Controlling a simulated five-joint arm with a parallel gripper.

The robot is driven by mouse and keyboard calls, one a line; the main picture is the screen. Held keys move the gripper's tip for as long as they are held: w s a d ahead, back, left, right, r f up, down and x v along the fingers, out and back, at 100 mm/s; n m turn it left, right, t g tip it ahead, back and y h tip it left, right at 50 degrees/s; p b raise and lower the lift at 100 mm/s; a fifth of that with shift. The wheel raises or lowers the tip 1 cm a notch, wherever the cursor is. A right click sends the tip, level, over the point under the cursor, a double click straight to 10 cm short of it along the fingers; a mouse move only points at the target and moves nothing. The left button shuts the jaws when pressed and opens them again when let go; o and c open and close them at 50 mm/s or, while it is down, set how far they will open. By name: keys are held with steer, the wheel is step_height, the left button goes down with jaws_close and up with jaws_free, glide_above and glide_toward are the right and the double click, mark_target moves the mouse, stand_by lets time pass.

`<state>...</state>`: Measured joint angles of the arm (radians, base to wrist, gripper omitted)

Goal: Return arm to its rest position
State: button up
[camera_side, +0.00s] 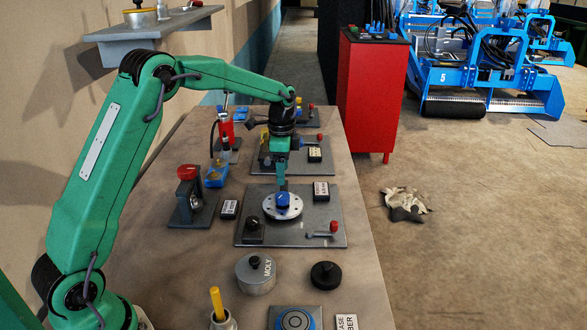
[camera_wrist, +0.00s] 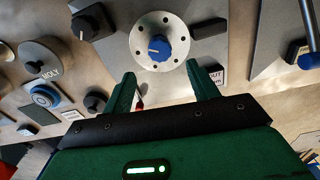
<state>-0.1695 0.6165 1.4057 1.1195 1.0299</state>
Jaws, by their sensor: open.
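My gripper (camera_side: 281,172) hangs from my green arm over the bench, pointing down near the far edge of a grey plate with a round white disc and blue knob (camera_side: 282,199). In the wrist view my gripper (camera_wrist: 163,88) has its two green fingers spread apart, with nothing held between them. The blue knob (camera_wrist: 159,48) on its white disc (camera_wrist: 141,38) lies beyond the fingertips there. In the side view the fingers overlap in line, and I cannot tell whether they touch the disc.
A grey lidded pot marked MOLY (camera_side: 255,275), a black knob (camera_side: 327,275) and a yellow-handled item (camera_side: 217,303) stand at the bench front. A red cabinet (camera_side: 370,95) stands beyond the bench.

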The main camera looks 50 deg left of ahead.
steer(key=shift+r, duration=0.2)
steer(key=s+d+r+n+t, duration=0.1)
steer(key=s+d+r+n, duration=0.15)
steer(key=s+r, duration=0.4)
steer(key=s+d+r+n+t, duration=0.2)
steer(key=s+d+r, duration=0.1)
steer(key=s+r, duration=0.4)
steer(key=s+d+f+n+t, duration=0.1)
steer(key=s+n, duration=0.1)
steer(key=s, duration=0.6)
steer(key=s+d+n+t, duration=0.1)
steer(key=s+d+n, duration=0.1)
steer(key=s, duration=0.7)
steer(key=shift+d+f+n+t, duration=0.3)
steer(key=shift+f+n, duration=0.05)
steer(key=shift+n, duration=0.3)
